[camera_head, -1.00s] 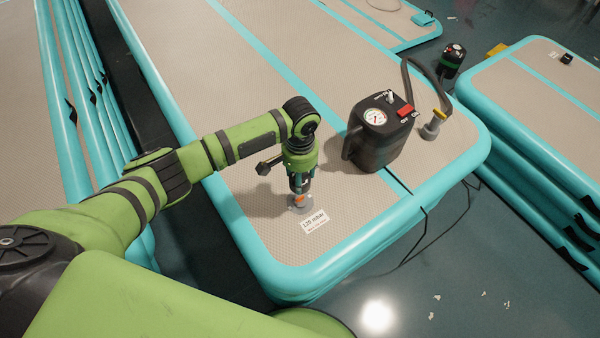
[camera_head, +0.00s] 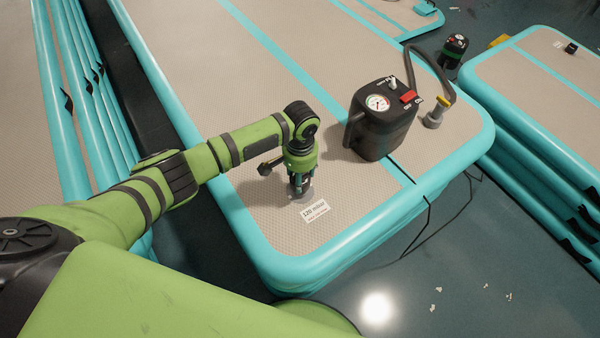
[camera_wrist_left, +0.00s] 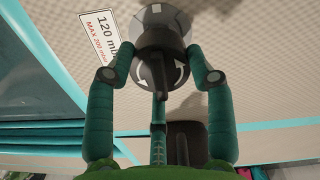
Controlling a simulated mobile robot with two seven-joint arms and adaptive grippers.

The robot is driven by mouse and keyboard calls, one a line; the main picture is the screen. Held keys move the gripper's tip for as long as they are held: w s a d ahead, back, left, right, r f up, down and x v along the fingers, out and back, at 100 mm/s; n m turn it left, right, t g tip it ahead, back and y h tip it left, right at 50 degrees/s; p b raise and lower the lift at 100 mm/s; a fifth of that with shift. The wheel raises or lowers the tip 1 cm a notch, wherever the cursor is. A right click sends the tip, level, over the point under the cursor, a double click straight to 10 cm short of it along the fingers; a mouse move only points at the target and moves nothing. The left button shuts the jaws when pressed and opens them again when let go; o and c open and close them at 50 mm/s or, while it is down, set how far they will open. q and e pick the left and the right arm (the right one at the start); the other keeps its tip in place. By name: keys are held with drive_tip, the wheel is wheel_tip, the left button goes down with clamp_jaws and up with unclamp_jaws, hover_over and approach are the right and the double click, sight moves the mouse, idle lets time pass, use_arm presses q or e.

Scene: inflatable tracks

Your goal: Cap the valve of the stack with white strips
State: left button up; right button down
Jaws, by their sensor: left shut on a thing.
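My left gripper (camera_head: 301,186) points down at the near end of the middle teal-edged stack (camera_head: 262,222). In the left wrist view its fingers (camera_wrist_left: 156,77) are shut around a dark round cap (camera_wrist_left: 177,66) with a raised bar and white curved arrows. A grey round valve fitting (camera_wrist_left: 160,17) shows beyond the cap, seemingly in line with it; I cannot tell how firmly the cap is seated. A white label (camera_head: 315,212) reading 120 mbar lies beside the valve. I see no white strips on this stack's visible sides. My right gripper is not in view.
A black pump (camera_head: 380,125) with a gauge and red switch stands on the same stack, its hose running to a grey fitting (camera_head: 433,118). Other teal stacks lie left (camera_head: 75,110) and right (camera_head: 530,80). A black canister (camera_head: 454,50) stands behind.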

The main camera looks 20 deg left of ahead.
use_arm(q)
drive_tip(key=shift+p, duration=0.5)
idle(0.9)
drive_tip(key=shift+r+p, duration=0.1)
drive_tip(key=shift+p, duration=0.45)
idle(0.5)
drive_tip(key=shift+f+b, duration=1.35)
drive_tip(key=shift+f, duration=0.8)
drive_tip(key=shift+r+n+p, duration=0.15)
drive_tip(key=shift+n+p, duration=0.6)
drive_tip(key=shift+n, duration=0.05)
drive_tip(key=n+p, duration=0.1)
drive_tip(key=n, duration=0.1)
drive_tip(key=shift+n+p, duration=0.3)
drive_tip(key=shift+n, duration=0.5)
